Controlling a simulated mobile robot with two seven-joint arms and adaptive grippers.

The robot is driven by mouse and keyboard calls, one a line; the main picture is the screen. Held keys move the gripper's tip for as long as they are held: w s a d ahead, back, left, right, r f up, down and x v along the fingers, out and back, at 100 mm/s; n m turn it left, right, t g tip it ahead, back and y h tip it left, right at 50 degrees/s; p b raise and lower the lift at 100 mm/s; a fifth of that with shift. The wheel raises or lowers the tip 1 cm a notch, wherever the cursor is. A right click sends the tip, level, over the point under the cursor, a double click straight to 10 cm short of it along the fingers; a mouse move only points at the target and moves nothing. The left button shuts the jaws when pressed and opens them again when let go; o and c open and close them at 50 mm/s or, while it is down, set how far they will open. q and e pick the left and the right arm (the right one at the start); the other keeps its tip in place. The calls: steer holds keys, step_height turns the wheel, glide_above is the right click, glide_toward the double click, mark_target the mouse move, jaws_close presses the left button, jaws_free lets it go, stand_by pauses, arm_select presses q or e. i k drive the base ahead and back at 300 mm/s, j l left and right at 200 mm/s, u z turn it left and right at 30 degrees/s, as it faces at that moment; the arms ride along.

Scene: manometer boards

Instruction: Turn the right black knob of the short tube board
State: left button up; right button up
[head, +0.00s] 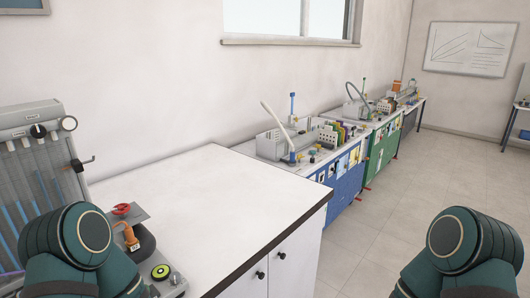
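A grey manometer board (30,115) with blue-filled tubes stands at the far left, cut off by the picture edge. I cannot tell from this view whether this is the short tube board. My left arm covers its lower part. Only bent teal links of my two arms show at the bottom left and bottom right; both grippers are out of view.
A red handwheel (122,209), an orange fitting (132,235) and a yellow-green and black round part (160,271) are beside my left arm. A white cabinet (200,200) with a clear top stands in the middle. Blue (345,188) and green (380,155) benches follow; floor (370,235) is free at right.

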mark_target(38, 131)
steer(key=u, duration=1.65)
